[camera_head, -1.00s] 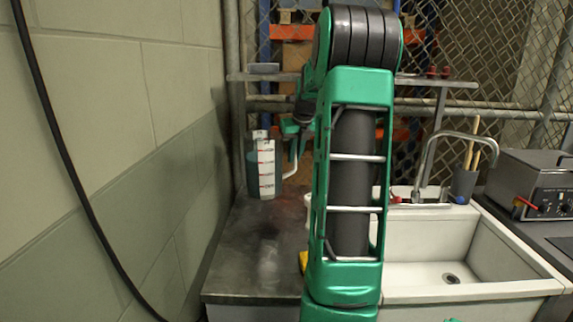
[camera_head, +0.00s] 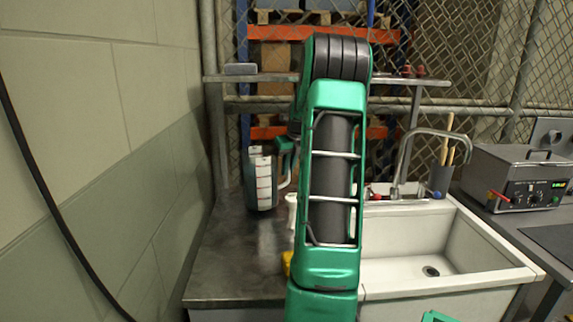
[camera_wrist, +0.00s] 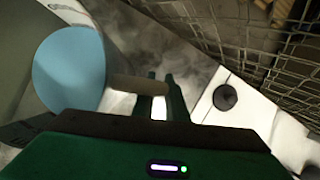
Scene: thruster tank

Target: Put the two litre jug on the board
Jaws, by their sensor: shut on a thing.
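The two litre jug (camera_head: 262,182) is a grey-blue measuring jug with a white scale strip and red marks. It is upright, over the far part of the steel top (camera_head: 225,270) left of the sink, which may be the board. I cannot tell if its base touches. My gripper (camera_wrist: 162,95) is shut on the jug's handle (camera_wrist: 138,86). In the wrist view the jug (camera_wrist: 68,68) shows as a blue round at the left. In the head view my arm hides most of the gripper.
A wall runs close along the left. A white sink (camera_head: 440,250) with a tap (camera_head: 405,160) lies to the right, then a grey heated box (camera_head: 515,178). A raised shelf (camera_head: 260,77) and mesh fence stand behind. A yellow thing (camera_head: 287,262) shows beside my arm.

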